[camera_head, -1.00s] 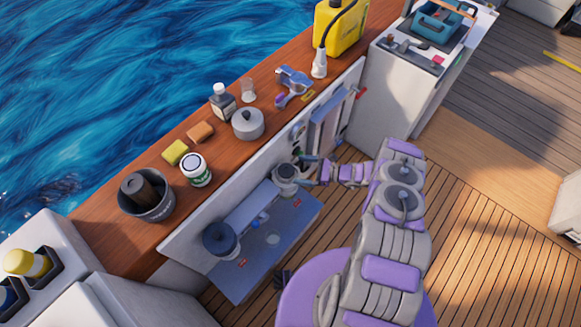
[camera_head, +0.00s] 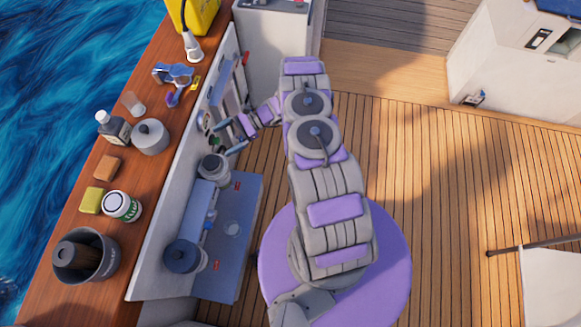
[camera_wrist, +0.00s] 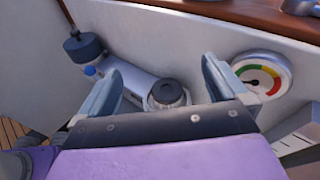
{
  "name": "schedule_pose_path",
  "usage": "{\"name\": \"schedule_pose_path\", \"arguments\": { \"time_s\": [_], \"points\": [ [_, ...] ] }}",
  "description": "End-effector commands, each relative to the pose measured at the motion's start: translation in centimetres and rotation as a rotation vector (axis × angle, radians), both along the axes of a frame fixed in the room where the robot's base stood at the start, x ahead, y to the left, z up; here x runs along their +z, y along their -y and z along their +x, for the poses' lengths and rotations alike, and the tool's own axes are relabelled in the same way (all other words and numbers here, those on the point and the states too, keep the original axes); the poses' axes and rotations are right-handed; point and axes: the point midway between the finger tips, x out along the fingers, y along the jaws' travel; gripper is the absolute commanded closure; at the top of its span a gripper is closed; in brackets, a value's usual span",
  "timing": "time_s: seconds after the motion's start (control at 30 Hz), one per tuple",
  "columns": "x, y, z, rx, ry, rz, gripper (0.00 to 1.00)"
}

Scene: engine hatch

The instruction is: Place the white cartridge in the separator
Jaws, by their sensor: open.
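No white cartridge can be made out for certain. A white jar with a green label (camera_head: 121,206) stands on the wooden ledge. A grey round housing with a dark round top (camera_head: 213,167), possibly the separator, sits in the open hatch against the white panel. It also shows beyond my fingers in the wrist view (camera_wrist: 168,97). My gripper (camera_head: 228,138) is open and empty, beside this housing toward the top of the head view. In the wrist view my fingers (camera_wrist: 163,78) are spread wide, with nothing between them. The inside of the housing is hidden.
A dark-capped canister (camera_head: 183,256) stands at the hatch's near end. A gauge (camera_wrist: 262,77) is on the panel, right of my fingers. The ledge (camera_head: 150,178) holds a bucket (camera_head: 88,268), a grey pot (camera_head: 150,137), a bottle, sponges and a blue tool. Deck to the right is open.

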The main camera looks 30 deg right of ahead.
Motion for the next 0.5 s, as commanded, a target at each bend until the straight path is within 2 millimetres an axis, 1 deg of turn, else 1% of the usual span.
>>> {"name": "schedule_pose_path", "arguments": {
  "time_s": [0.03, 0.1, 0.37, 0.5],
  "points": [
    [1.7, -0.4, 0.3, 0.028, 0.022, -0.013, 0.0],
    [3.5, -0.9, 0.3, 0.069, 0.044, -0.03, 0.0],
    [10.3, -2.9, -0.8, 0.219, 0.128, -0.101, 0.0],
    [13.7, -3.8, -1.9, 0.3, 0.173, -0.143, 0.0]
  ]
}}
